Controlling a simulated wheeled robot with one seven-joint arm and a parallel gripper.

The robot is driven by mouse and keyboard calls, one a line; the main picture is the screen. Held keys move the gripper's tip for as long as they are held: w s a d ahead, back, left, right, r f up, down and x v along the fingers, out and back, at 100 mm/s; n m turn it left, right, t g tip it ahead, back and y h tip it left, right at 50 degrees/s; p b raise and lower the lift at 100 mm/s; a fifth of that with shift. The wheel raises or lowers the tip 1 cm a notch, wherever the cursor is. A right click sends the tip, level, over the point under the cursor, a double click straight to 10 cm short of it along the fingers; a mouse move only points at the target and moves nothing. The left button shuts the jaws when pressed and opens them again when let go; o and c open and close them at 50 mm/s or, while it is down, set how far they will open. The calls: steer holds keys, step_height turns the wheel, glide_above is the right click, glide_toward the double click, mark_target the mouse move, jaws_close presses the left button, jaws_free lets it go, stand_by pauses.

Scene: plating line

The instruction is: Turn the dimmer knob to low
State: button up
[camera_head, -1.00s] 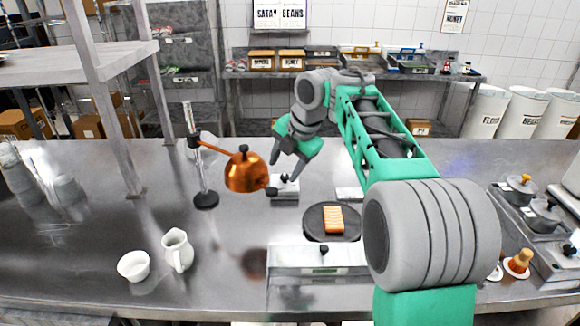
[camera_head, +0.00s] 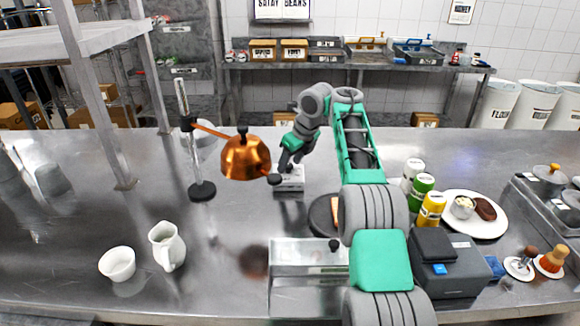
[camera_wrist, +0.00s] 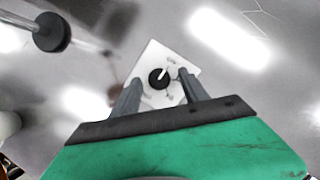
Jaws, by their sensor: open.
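The dimmer is a small pale box (camera_head: 290,184) on the steel counter, just right of the copper lamp (camera_head: 245,160). In the wrist view its white plate (camera_wrist: 150,56) carries a round black knob (camera_wrist: 157,81) with a white pointer line slanting to the upper right. Small marks beside the knob are too blurred to read. My gripper (camera_head: 290,164) is low over the box, pointing down. In the wrist view its open fingers (camera_wrist: 158,84) stand on either side of the knob, with a gap visible; contact cannot be told. In the head view the knob is hidden by my gripper.
The lamp's stand base (camera_head: 202,191) is left of the dimmer. A dark round plate (camera_head: 320,216) and a steel box (camera_head: 308,256) are nearer the front. A white jug (camera_head: 167,247) and bowl (camera_head: 117,264) stand front left. Several condiment cans (camera_head: 421,190) stand to the right.

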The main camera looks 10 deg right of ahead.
steer(key=shift+c, duration=0.4)
jaws_close()
